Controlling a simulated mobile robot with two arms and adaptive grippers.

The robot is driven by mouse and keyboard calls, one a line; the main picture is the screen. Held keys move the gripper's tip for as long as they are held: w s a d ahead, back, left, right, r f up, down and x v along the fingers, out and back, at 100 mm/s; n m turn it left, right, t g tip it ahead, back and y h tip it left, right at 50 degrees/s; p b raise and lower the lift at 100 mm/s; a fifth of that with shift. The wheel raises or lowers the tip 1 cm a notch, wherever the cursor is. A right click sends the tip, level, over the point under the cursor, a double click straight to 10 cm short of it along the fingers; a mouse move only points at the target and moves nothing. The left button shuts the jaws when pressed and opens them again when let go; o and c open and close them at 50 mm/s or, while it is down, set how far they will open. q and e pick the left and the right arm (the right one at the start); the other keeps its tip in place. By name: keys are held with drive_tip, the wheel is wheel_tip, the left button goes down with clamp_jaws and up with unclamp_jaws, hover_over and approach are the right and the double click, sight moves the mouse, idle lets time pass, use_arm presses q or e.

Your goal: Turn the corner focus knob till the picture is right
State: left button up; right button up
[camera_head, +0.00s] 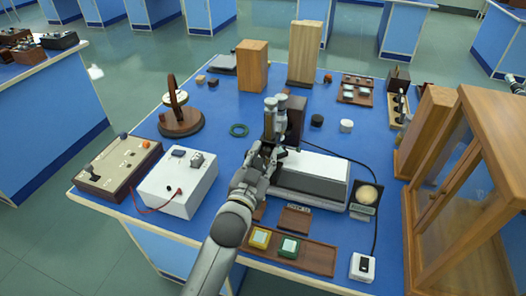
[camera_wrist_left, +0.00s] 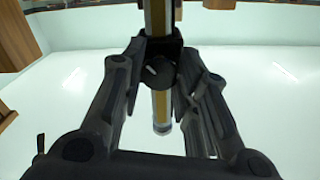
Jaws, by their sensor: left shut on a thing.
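A binocular-like instrument (camera_head: 270,118) with two upright silver tubes stands mid-bench, behind a white and black box (camera_head: 310,175). My left gripper (camera_head: 266,152) reaches up to its near side and hides part of it. In the left wrist view, a dark round focus knob (camera_wrist_left: 162,74) with a pale pointer mark sits on a bracket beneath a silver and yellow tube (camera_wrist_left: 158,18). My left gripper (camera_wrist_left: 161,82) has one finger on each side of the knob and is shut on it. A round cream disc (camera_head: 368,194) shows at the right; its details are too small to read.
A white box with a red lead (camera_head: 178,183) and a wooden switch box (camera_head: 120,168) stand left. A wooden tray with yellow and green blocks (camera_head: 315,257) lies in front. A glazed wooden cabinet (camera_head: 470,190) blocks the right.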

use_arm(q)
drive_tip(key=shift+m, duration=0.7)
drive_tip(key=o, duration=1)
drive_tip(key=v, duration=1.2)
